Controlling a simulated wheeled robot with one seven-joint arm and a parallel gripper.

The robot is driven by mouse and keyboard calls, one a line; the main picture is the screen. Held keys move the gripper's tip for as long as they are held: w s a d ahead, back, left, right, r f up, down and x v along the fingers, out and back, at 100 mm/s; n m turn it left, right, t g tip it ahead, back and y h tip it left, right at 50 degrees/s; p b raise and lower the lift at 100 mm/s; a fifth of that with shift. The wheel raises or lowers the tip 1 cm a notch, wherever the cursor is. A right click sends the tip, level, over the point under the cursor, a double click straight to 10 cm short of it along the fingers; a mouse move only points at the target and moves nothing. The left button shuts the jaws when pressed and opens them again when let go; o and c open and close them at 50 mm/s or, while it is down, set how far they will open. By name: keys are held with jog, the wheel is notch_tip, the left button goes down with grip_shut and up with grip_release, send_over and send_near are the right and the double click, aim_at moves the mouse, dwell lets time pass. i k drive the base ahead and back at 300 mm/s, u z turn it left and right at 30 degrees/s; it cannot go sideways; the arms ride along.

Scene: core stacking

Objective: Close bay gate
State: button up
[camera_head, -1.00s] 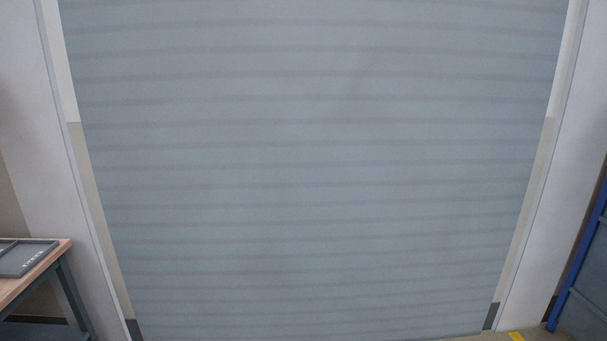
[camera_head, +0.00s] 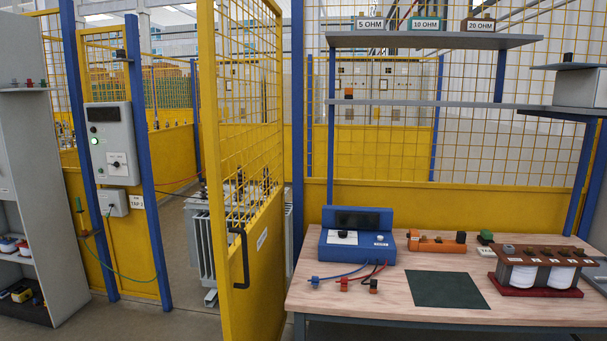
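The bay gate (camera_head: 262,245) is a yellow frame with mesh above and a solid yellow panel below. It stands open, swung out toward me, with its near edge in the left middle of the head view. A black handle (camera_head: 240,259) is on its near edge. The far edge is close to a blue post (camera_head: 298,110). The gap between the gate and the blue post on the left (camera_head: 145,160) is open, and a grey finned transformer (camera_head: 200,240) shows through it. My gripper is not in view.
A wooden bench (camera_head: 400,308) with a blue meter box (camera_head: 357,240) and other devices stands right of the gate. A grey control box (camera_head: 113,143) with a green light is on the left fence. Grey shelves (camera_head: 40,200) stand far left. Floor is clear before the opening.

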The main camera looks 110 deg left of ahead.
aim_at(252, 273)
jog(key=u, duration=4.05)
jog(key=i, duration=1.65)
jog(key=z, duration=0.05)
jog(key=k, duration=0.4)
jog(key=u, duration=0.4)
jog(key=i, duration=0.8)
jog(key=z, duration=0.25)
